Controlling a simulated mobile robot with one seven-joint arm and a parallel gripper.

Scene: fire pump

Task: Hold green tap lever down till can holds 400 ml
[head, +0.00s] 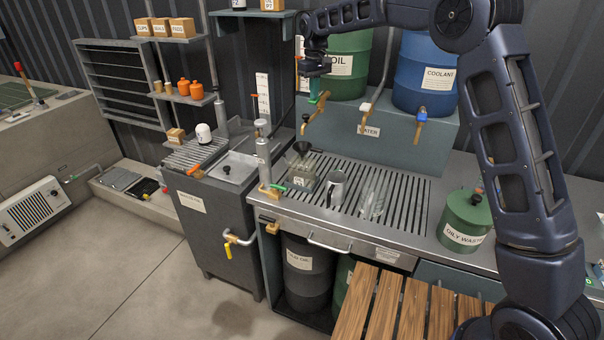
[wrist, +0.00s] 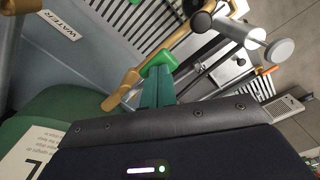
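The green tap lever (head: 324,97) sits on the brass tap (head: 314,112) of the green oil drum (head: 347,66). The lever also shows in the wrist view (wrist: 162,58), with the brass tap (wrist: 121,90) beside it. My gripper (head: 315,84) is above the lever, pointing down. In the wrist view its teal fingers (wrist: 156,86) are together, with their tips at the lever; contact cannot be told for certain. A clear can-like vessel (head: 302,178) with a dark funnel top stands on the grating below the tap. I cannot read its fill level or see any stream.
A metal mug (head: 337,189) and a clear glass vessel (head: 372,206) stand on the grated bench (head: 411,200). A water tap (head: 370,107) and a blue-lever coolant tap (head: 421,116) are to the right. A green oily-waste bin (head: 465,219) stands at the bench's right.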

